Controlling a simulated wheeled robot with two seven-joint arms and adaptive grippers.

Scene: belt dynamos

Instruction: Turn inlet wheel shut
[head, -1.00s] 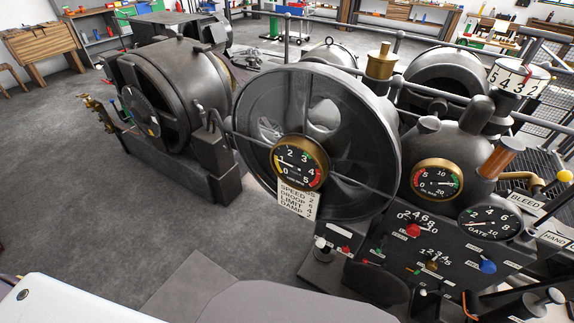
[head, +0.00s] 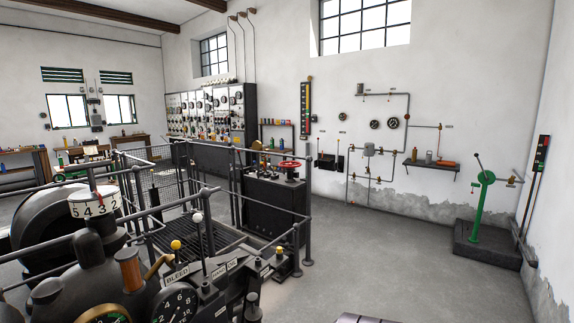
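A small red handwheel (head: 291,165) sits on top of a dark cabinet (head: 275,208) beyond the railing, right of the middle of the head view. It is far off, and I cannot read a label on it, so I cannot tell if it is the inlet wheel. How far it is turned is too small to tell. Neither of my grippers shows in the head view.
Dark machinery with a numbered dial (head: 94,204) and a gate gauge (head: 176,302) fills the lower left. A metal railing (head: 307,225) runs before the cabinet. A green lever stand (head: 483,200) stands at right. Grey floor (head: 400,260) between is clear.

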